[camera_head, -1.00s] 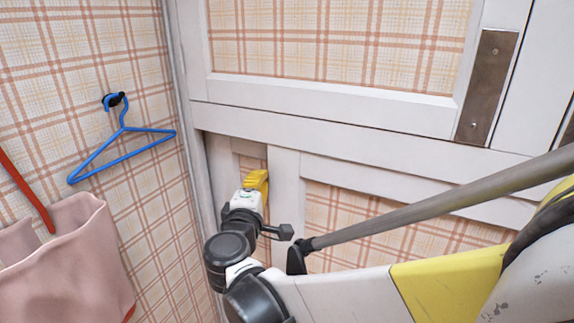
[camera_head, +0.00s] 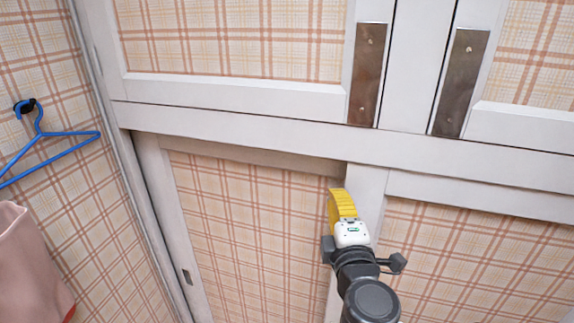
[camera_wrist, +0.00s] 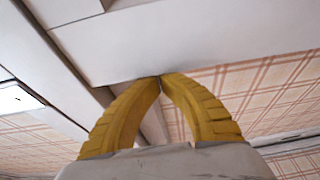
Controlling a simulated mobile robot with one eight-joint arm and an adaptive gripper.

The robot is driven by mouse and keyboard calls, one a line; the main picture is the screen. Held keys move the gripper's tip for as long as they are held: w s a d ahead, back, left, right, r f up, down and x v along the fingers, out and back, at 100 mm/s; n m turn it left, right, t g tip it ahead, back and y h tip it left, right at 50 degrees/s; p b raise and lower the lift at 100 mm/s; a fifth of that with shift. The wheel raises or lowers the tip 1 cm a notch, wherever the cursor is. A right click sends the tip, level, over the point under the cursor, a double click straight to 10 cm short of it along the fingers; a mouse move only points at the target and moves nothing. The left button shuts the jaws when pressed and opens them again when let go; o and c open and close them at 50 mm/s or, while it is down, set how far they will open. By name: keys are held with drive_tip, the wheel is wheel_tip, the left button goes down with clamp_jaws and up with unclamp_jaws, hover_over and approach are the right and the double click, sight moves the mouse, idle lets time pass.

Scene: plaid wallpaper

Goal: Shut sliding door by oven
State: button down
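The white-framed sliding door with plaid panels fills the lower part of the head view. Its front leaf (camera_head: 470,250) is at the right, with its white left upright (camera_head: 368,183) near the middle. A rear leaf (camera_head: 240,220) shows to the left, with a small recessed pull (camera_head: 187,277) on its left upright. My gripper (camera_head: 338,192) is at the front leaf's left upright, overlapping its edge; contact cannot be told for certain. In the wrist view, the yellow fingers (camera_wrist: 160,79) meet at their tips with nothing between them. No oven is visible.
White cabinet doors with metal plates (camera_head: 367,75) are above the rail (camera_head: 260,143). A plaid wall at the left carries a blue hanger (camera_head: 50,145) and a pink bag (camera_head: 30,270). The space before the rear leaf looks clear.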

sight(371, 204)
drive_tip(key=d, duration=0.2)
drive_tip(key=s+d, duration=0.1)
drive_tip(key=d, duration=0.1)
drive_tip(key=s+d, duration=0.1)
drive_tip(key=d, duration=0.2)
drive_tip(key=shift+s+p, duration=0.25)
drive_tip(key=shift+p, duration=0.15)
